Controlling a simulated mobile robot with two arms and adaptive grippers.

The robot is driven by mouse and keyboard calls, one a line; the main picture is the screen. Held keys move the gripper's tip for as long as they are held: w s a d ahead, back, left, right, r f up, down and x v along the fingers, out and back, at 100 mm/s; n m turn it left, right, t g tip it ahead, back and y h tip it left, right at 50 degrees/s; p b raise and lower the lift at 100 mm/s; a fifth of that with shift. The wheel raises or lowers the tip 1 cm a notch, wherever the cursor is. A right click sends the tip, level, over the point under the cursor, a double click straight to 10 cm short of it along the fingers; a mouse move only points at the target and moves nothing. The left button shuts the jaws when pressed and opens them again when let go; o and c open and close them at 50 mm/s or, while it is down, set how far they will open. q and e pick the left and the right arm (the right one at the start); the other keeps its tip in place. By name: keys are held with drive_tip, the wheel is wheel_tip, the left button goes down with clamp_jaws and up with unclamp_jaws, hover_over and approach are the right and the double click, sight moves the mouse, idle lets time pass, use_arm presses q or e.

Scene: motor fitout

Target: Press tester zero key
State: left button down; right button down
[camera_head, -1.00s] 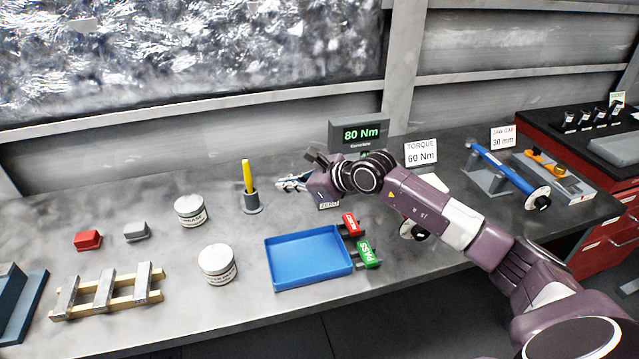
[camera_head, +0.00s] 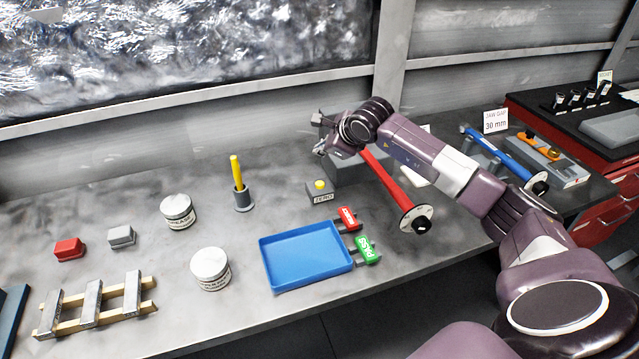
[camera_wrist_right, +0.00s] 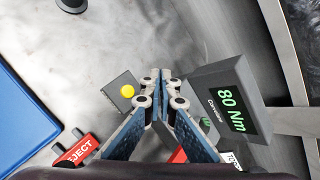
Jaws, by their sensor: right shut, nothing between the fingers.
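The zero key is a yellow button (camera_head: 320,184) on a small grey box labelled ZERO (camera_head: 322,197). The button also shows in the wrist view (camera_wrist_right: 127,91), left of the fingertips. The tester (camera_wrist_right: 228,108) shows a green 80 Nm readout in the wrist view. In the head view its display is hidden behind my right arm and only part of its grey body (camera_head: 345,174) shows. My right gripper (camera_head: 321,133) is raised above and behind the key, apart from it. In the wrist view its fingers (camera_wrist_right: 162,76) are together and empty. My left gripper is not in view.
A red-handled wrench (camera_head: 392,180) sticks out toward the front from the tester. A blue tray (camera_head: 268,262), red REJECT tag (camera_head: 347,217) and green PASS tag (camera_head: 365,249) lie in front of the key. A yellow marker stands in a holder (camera_head: 243,201) to its left.

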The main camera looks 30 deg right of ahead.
sight(321, 185)
wheel_tip(321, 185, down, 8)
drive_tip(key=b, duration=0.4)
drive_tip(key=shift+w+f+b, duration=0.1)
drive_tip(key=shift+f+b, duration=0.3)
idle(1.1)
drive_tip(key=shift+f+b, duration=0.4)
drive_tip(key=shift+b, duration=0.15)
drive_tip(key=shift+f+b, duration=0.55)
drive_tip(key=shift+b, duration=0.1)
idle(0.5)
drive_tip(key=shift+r, duration=0.15)
drive_tip(key=shift+r+p, duration=0.35)
drive_tip(key=shift+r, duration=0.45)
